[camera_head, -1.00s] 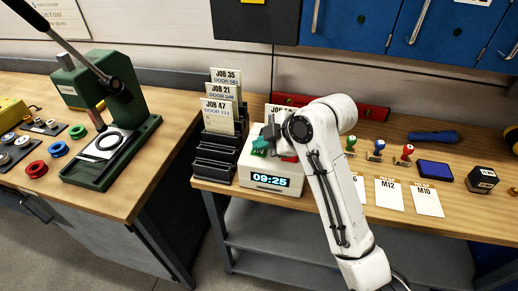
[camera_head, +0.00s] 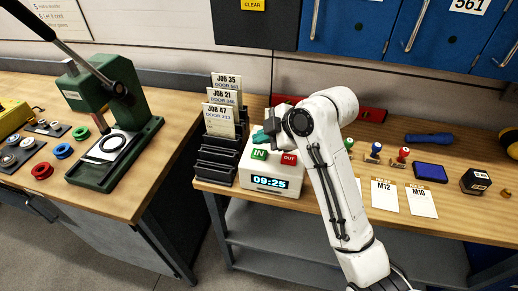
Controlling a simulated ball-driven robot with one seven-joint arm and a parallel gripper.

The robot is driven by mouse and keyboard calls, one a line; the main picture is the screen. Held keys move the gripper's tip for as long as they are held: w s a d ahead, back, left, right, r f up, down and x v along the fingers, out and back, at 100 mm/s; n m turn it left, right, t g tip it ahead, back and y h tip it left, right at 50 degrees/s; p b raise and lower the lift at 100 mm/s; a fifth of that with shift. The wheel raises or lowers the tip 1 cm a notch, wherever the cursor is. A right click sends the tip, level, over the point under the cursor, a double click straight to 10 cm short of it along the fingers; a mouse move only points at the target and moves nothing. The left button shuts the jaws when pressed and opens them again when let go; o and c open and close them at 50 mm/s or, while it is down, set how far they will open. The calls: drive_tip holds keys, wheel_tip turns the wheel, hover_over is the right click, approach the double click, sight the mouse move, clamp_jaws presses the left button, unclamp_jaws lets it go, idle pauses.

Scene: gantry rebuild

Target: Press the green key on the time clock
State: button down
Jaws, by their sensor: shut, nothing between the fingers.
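The time clock (camera_head: 272,182) is a white box on the wooden bench, its display reading 09:25. Its green key (camera_head: 259,154), marked IN, is on the left of the sloped top. A red key (camera_head: 289,158), marked OUT, is on the right. My gripper (camera_head: 260,135) is shut and empty, with teal fingertips. In the picture it is just above the green key and does not cover its label. I cannot tell its exact height or whether it touches the clock. My white arm hides the bench right of the clock.
A black rack (camera_head: 217,157) with job cards stands close left of the clock. A green press (camera_head: 115,130) is on the left bench. Stamps (camera_head: 374,153), paper tags (camera_head: 384,195) and an ink pad (camera_head: 430,172) lie to the right. Blue lockers (camera_head: 400,40) are above.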

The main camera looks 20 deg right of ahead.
sight(262, 155)
drive_tip(key=shift+r+p, duration=1.05)
drive_tip(key=shift+r, duration=0.6)
drive_tip(key=shift+f, duration=0.1)
